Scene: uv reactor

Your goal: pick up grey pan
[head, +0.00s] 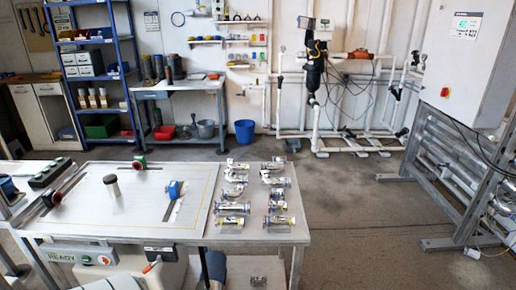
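A grey pan (206,129) shows in the head view, low at the back. It appears to rest on the lower shelf of a grey workbench (180,86) against the far wall. A thin handle or similar part seems to rise beside it; its details are too small to tell. Neither of my grippers is in view.
A red tub (165,132) and a blue bucket (245,132) are near the pan. A blue shelf rack (132,95) stands left of the workbench. A large table (150,228) with fittings fills the front left. The floor (345,215) right of it is open.

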